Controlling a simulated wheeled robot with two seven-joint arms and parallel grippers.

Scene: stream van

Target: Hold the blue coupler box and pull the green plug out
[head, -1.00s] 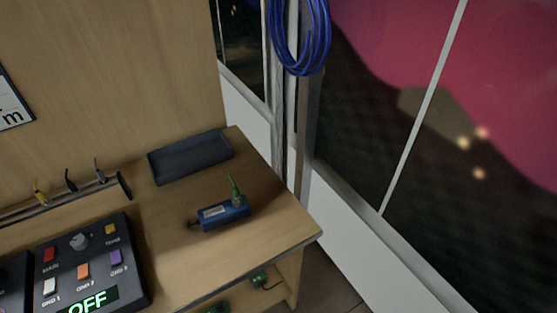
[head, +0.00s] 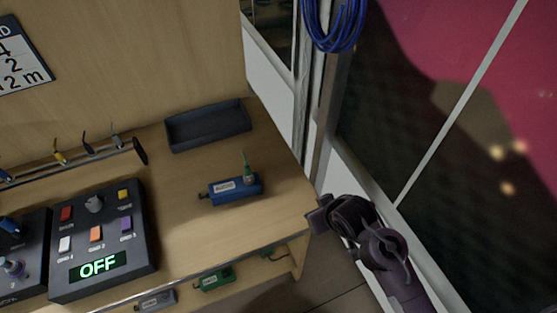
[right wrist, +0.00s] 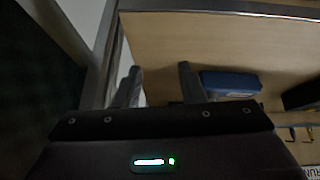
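The blue coupler box (head: 235,190) lies on the wooden desk near its right end, with a pale label on its side. The green plug (head: 247,168) stands upright in the top of the box at its right end. My right gripper (head: 318,214) is just off the desk's right edge, to the right of the box and apart from it. In the right wrist view my right gripper (right wrist: 158,82) has two fingers spread with a gap between them and nothing held. The blue box (right wrist: 230,82) shows beyond the right finger. My left gripper is not in view.
A dark empty tray (head: 208,127) lies behind the box. A control panel (head: 102,240) reading OFF is at left, below a cable rack (head: 75,160). Green (head: 214,279) and grey (head: 157,301) boxes sit under the desk's front edge. A window wall stands at right.

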